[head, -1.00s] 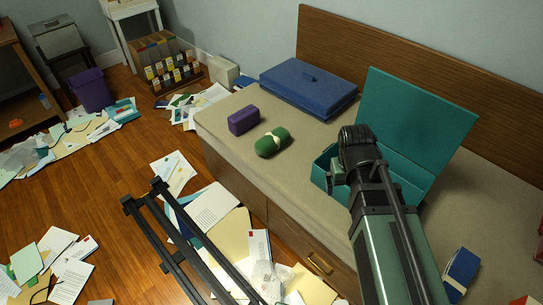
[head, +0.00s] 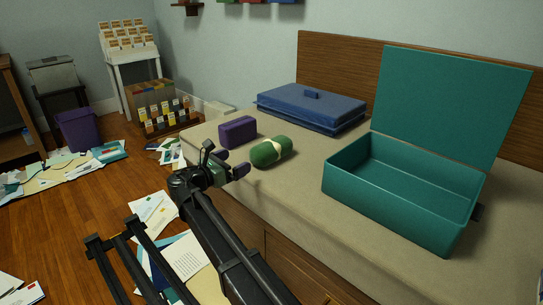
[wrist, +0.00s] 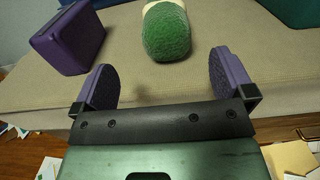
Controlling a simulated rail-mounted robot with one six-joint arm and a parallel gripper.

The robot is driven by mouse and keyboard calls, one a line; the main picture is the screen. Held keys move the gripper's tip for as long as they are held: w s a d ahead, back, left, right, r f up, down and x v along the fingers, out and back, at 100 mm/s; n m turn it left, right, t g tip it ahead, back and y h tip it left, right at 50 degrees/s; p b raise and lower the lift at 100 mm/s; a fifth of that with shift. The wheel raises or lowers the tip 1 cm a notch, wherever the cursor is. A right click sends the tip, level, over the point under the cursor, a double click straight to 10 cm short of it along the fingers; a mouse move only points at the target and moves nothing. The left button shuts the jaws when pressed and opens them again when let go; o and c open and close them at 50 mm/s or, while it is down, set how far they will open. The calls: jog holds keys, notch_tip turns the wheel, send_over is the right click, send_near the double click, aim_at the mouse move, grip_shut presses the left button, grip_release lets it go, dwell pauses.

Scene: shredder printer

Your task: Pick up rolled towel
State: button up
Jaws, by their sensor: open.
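The rolled towel (head: 272,152) is green with a pale band around its middle. It lies on the beige bed top near its front edge. In the wrist view the towel (wrist: 167,32) lies ahead of the gripper, its near end facing the space between the fingers. My gripper (head: 226,160) is open and empty, just left of the towel in the head view and apart from it. Its two purple finger pads show in the wrist view (wrist: 169,86). The towel's far end is cut off in the wrist view.
A purple block (head: 237,132) lies left of the towel, also close in the wrist view (wrist: 68,38). A closed blue case (head: 312,105) lies behind. An open teal box (head: 395,195) stands to the right. Papers (head: 180,258) litter the floor.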

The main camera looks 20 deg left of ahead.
aim_at(260, 147)
jog(key=x, duration=0.5)
jog(key=shift+w+d, duration=0.2)
jog(key=x, duration=0.5)
jog(key=shift+d, duration=0.2)
jog(key=c, duration=0.9)
jog(key=shift+r, duration=0.1)
notch_tip(260, 147, up, 20)
jog(key=p, duration=2)
